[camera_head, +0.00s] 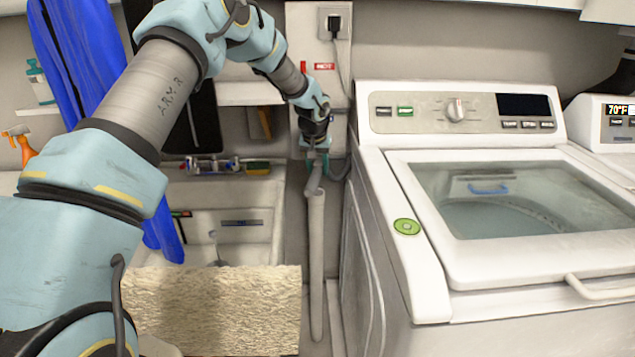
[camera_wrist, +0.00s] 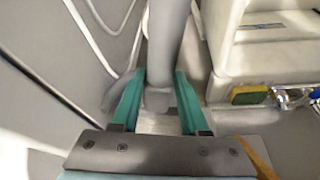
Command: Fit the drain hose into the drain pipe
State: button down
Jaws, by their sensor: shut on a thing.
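My gripper (camera_head: 316,150) is at the far end of the gap between the sink and the washer. In the wrist view its teal fingers (camera_wrist: 160,85) are on either side of a grey tubular piece, which I take as the end of the drain hose (camera_wrist: 158,100). The drain pipe also shows in the wrist view (camera_wrist: 168,40). The hose end and pipe top overlap in view; I cannot tell whether the hose is inside.
The washer (camera_head: 392,220) stands close on the right. A sink (camera_head: 225,195) is on the left, with a pale rough block (camera_head: 215,315) in front. A wall outlet with a plug (camera_head: 334,22) is above. Blue cloth (camera_head: 75,60) hangs at left. The gap is narrow.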

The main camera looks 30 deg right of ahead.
aim_at(318, 178)
jog(key=shift+f+p, duration=0.55)
jog(key=shift+f, duration=1.6)
jog(key=shift+c, duration=2.1)
grip_release()
jog(key=b+v, duration=0.2)
jog(key=v, duration=1)
jog(key=shift+b, duration=0.4)
